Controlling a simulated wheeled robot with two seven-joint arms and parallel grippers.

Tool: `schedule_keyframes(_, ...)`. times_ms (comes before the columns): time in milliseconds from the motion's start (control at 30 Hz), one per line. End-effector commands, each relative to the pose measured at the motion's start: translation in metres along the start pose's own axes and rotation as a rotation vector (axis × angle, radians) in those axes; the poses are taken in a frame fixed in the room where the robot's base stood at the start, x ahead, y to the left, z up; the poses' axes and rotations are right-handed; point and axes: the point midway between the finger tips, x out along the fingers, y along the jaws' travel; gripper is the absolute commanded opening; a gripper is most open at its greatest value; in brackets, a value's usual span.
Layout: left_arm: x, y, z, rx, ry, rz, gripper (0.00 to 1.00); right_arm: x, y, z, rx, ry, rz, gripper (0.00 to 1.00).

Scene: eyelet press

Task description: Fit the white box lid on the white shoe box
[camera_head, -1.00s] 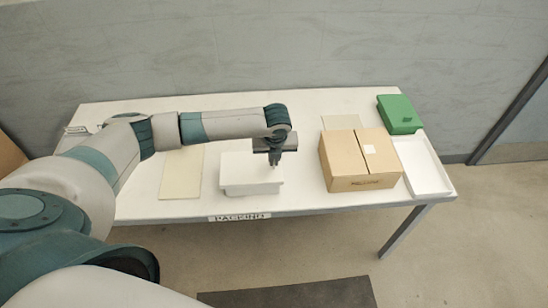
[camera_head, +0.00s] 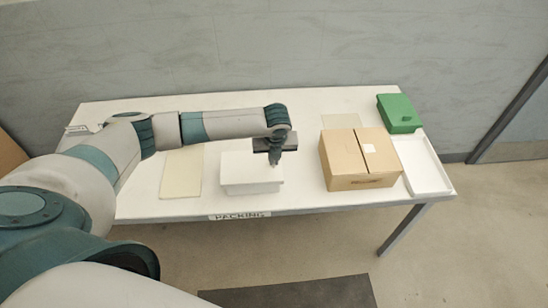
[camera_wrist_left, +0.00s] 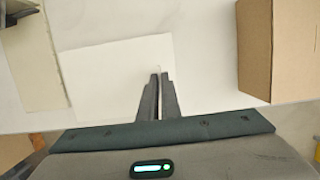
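The white box lid (camera_head: 245,167) lies over the white shoe box (camera_head: 252,191) near the table's front edge. It looks roughly level, but I cannot tell whether it is fully seated. The lid also shows from above in the left wrist view (camera_wrist_left: 105,80), where it hides most of the box. My left gripper (camera_head: 275,161) points down at the right part of the lid. In the left wrist view its fingers (camera_wrist_left: 160,78) are close together, with a thin pale bit of the lid at the tips. My right gripper is not in view.
A brown carton (camera_head: 352,165) stands to the right of the box. A green box (camera_head: 399,114) and a white tray (camera_head: 447,187) are at the table's right end. A flat cream sheet (camera_head: 181,178) lies to the left. Clear table separates box and carton.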

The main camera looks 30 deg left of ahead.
Motion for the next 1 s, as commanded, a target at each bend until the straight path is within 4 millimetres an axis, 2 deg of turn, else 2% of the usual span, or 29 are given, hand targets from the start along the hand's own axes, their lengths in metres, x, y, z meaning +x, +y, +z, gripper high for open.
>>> schedule_keyframes(1000, -0.0003, -0.0002, 0.0001, 0.0, 0.0, 0.0, 0.0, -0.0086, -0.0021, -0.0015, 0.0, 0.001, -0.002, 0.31)
